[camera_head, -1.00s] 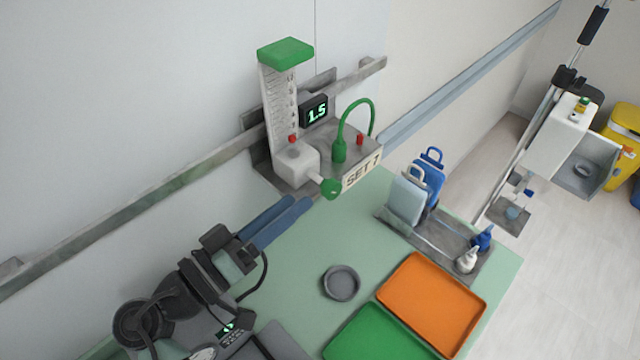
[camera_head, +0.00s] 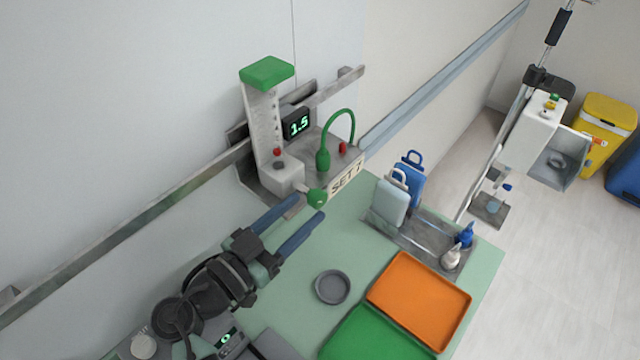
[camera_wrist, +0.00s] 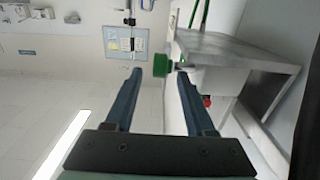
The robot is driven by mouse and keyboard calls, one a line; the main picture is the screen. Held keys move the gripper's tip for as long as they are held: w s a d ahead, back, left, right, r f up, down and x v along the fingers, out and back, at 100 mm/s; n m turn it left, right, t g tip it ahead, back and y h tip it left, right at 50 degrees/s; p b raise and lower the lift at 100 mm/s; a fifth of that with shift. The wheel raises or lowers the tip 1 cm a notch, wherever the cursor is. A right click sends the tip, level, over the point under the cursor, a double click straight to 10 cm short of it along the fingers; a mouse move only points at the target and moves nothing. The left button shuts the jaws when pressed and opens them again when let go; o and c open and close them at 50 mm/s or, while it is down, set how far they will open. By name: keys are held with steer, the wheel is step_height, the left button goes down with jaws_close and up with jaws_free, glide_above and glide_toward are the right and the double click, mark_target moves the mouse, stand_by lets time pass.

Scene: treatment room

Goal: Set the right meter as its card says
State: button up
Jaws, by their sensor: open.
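One meter shows on the wall rail: a clear tube (camera_head: 262,122) with a green cap, a red float (camera_head: 277,152) low in it, and a display (camera_head: 297,123) reading 1.5. Its card (camera_head: 347,177) reads SET 7. Its green knob (camera_head: 317,198) sticks out at the bottom front. My gripper (camera_head: 310,208) is open, its blue fingertips by the knob, one at each side in the head view. In the wrist view the knob (camera_wrist: 162,65) appears between the fingertips of my gripper (camera_wrist: 160,74). I cannot tell whether either finger touches it.
A green hose (camera_head: 337,115) arches beside the tube. On the green table are a grey dish (camera_head: 332,287), an orange tray (camera_head: 441,338), a green tray (camera_head: 365,350), and a metal tray (camera_head: 418,252) with bottles and blue and pale holders. A stand with a pump (camera_head: 535,130) is at right.

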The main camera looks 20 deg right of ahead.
mark_target(311, 204)
steer(key=p+x, duration=0.1)
steer(key=x, duration=0.4)
steer(key=shift+w+d+p, duration=0.15)
steer(key=shift+d+p, duration=0.1)
steer(key=shift+p, duration=0.05)
steer(key=shift+f, duration=0.1)
jaws_close()
